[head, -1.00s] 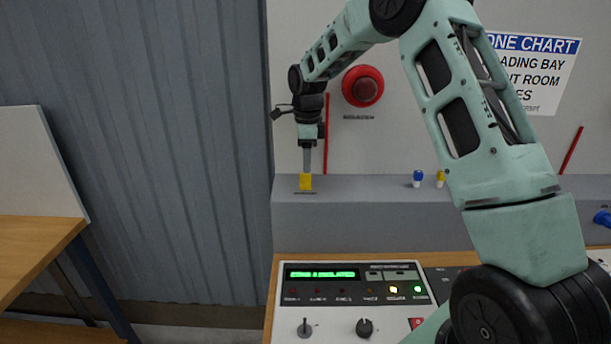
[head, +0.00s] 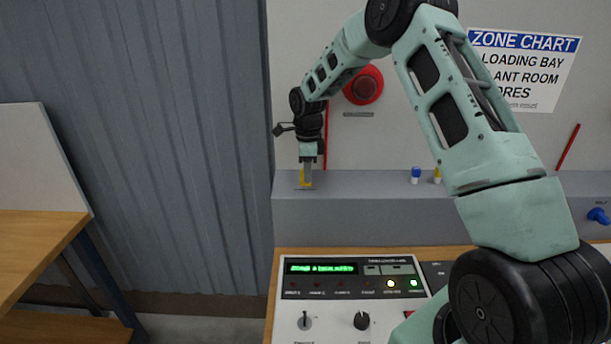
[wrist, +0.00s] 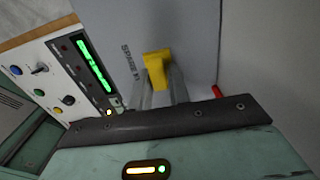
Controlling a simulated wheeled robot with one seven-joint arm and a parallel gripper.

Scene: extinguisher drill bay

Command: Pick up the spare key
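The spare key (head: 302,181) is a small yellow piece at the left end of the grey ledge (head: 370,185). In the wrist view the yellow key (wrist: 156,66) shows its wide end, with a partly hidden label starting "SPARE" beside it. My gripper (head: 308,183) points down at the key, and its near finger hides part of it in the head view. In the wrist view my gripper (wrist: 162,88) has its two grey fingers apart, one on each side of the key. Whether either finger touches it is hard to see.
A control panel (head: 345,310) with a green display stands below the ledge. A blue-topped piece (head: 415,175) and a yellow-topped piece (head: 437,175) stand further right on the ledge. A red round device (head: 363,85) is on the wall behind. A wooden table (head: 35,240) is at left.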

